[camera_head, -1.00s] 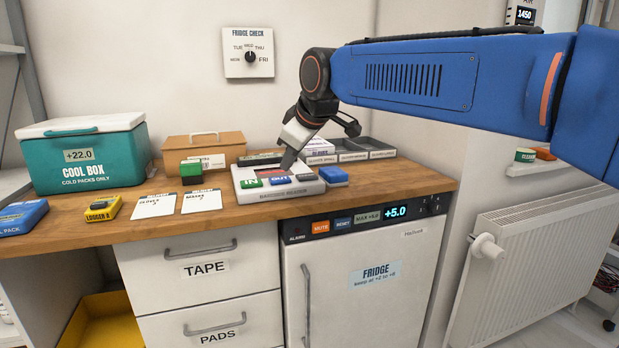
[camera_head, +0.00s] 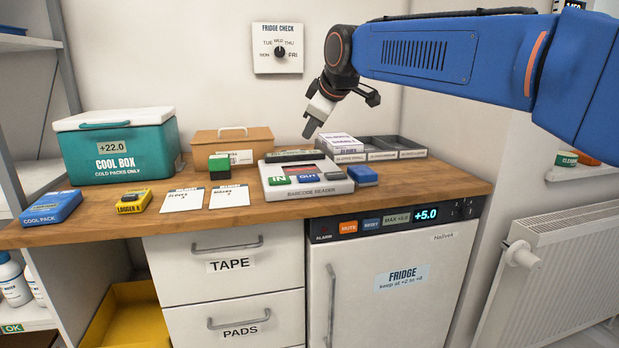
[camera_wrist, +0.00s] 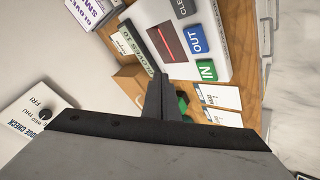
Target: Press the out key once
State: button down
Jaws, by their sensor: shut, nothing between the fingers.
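The barcode reader (camera_head: 282,193) is a pale box on the wooden counter. Its blue OUT key (camera_head: 307,178) sits between the green IN key (camera_head: 279,181) and a grey key (camera_head: 335,174). The wrist view shows the OUT key (camera_wrist: 196,40), the IN key (camera_wrist: 207,70) and a dark scan window with a red line (camera_wrist: 166,42). My gripper (camera_head: 309,133) is shut and empty. It is raised above the reader's back part, clear of the keys. In the wrist view my fingers (camera_wrist: 163,95) point past the reader's edge.
A green-topped block (camera_head: 219,165) and white cards (camera_head: 183,200) lie left of the reader. A blue block (camera_head: 362,175) is close on its right. Grey trays (camera_head: 399,153) stand behind right, a cardboard box (camera_head: 205,143) behind left. The teal cool box (camera_head: 118,158) is at far left.

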aim_at(310, 178)
jog(key=shift+f, duration=4.3)
jog(key=shift+f, duration=0.25)
jog(key=shift+f, duration=0.2)
jog(key=shift+f, duration=0.5)
jog(key=shift+r, duration=0.95)
jog(key=shift+r, duration=2.5)
